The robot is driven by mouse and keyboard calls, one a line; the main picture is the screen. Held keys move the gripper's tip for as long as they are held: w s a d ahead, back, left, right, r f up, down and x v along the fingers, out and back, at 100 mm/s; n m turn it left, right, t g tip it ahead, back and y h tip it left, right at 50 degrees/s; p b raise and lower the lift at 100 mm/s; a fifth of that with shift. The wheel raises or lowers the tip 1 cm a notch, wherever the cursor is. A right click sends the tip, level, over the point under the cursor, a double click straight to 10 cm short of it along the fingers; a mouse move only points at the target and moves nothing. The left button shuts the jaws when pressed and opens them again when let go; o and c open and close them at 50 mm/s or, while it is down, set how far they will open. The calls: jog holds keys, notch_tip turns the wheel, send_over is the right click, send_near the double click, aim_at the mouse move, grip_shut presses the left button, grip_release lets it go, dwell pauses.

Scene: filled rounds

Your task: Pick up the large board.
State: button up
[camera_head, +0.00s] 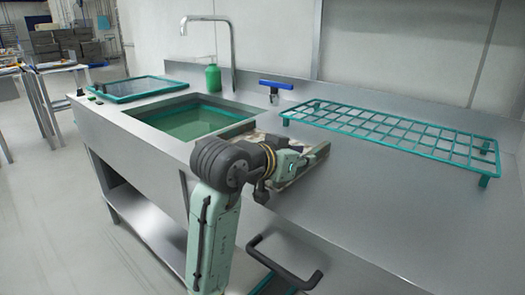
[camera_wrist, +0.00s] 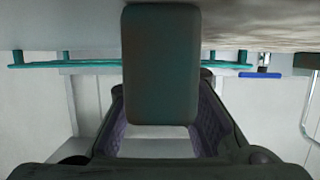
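A flat, brownish, mottled piece, which I take to be the large board (camera_head: 286,183), shows partly beneath and behind my arm on the counter beside the basin; much of it is hidden. A similar mottled surface fills the top right of the wrist view (camera_wrist: 262,22). My gripper (camera_head: 312,156) is low over the counter at this piece. In the wrist view a dark rounded block (camera_wrist: 160,65) covers the middle between my finger links; I cannot tell whether it is a finger pad or something else. Contact with the board and finger opening are unclear.
A green-lined basin (camera_head: 190,122) with a tap (camera_head: 232,50) and green bottle (camera_head: 212,77) lies left. A teal wire rack (camera_head: 395,128) stands at the back right, with a blue-handled tap (camera_head: 276,85) left of it. The counter front right (camera_head: 400,220) is clear.

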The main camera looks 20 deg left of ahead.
grip_shut()
jog(key=shift+r, duration=0.15)
